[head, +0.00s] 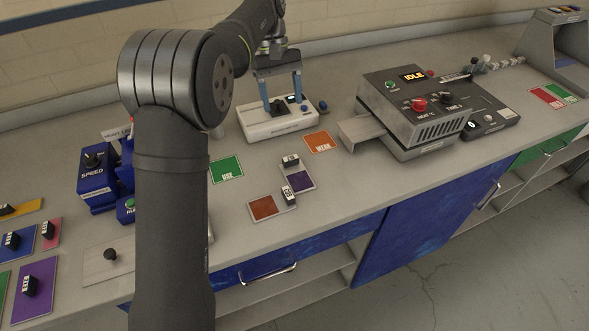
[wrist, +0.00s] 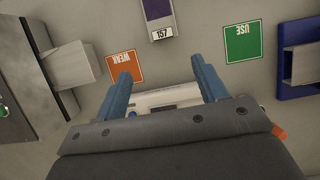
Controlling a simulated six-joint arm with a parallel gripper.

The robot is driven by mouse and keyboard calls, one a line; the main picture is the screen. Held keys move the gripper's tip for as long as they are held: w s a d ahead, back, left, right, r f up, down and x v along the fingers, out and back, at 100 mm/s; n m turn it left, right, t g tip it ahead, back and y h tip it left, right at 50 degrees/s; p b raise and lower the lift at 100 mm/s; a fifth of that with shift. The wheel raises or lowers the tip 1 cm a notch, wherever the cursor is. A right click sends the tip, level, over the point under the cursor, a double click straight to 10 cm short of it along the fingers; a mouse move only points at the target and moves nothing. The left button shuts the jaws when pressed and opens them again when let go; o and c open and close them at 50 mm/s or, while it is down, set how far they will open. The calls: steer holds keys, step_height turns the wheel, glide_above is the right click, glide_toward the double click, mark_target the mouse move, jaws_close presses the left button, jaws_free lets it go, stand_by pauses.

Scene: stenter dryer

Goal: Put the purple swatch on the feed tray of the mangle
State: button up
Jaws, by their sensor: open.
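A small purple swatch (head: 300,181) lies flat on the bench in the head view, with a black numbered tag at its end. It shows at the top edge of the wrist view (wrist: 157,9), partly cut off, with tag 157. My gripper (head: 284,102) is open and empty, above a white device and behind the swatch; its blue fingers show in the wrist view (wrist: 161,68). The blue machine marked SPEED (head: 97,176), apparently the mangle, is partly hidden by my arm. A grey tray-like plate in a blue frame (wrist: 302,63) shows at the wrist view's right edge.
The white device (head: 262,128) stands under my gripper. The dryer (head: 415,105) reads IDLE at right. A larger purple piece (head: 40,278) lies far left.

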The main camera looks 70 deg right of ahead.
mark_target(292, 159)
steer(key=x, duration=1.6)
steer(key=shift+a+f, duration=0.2)
steer(key=shift+f, duration=0.05)
steer(key=c, duration=0.8)
steer(key=shift+o, duration=0.2)
steer(key=shift+r, duration=0.15)
steer(key=shift+r, duration=0.25)
step_height(292, 159, up, 4)
steer(key=shift+f, duration=0.2)
steer(key=s+a+r, duration=0.4)
steer(key=s+r, duration=0.2)
steer(key=s, duration=0.4)
steer(key=shift+s+a+r, duration=0.2)
steer(key=shift+s+r, duration=0.1)
steer(key=shift+r, duration=0.05)
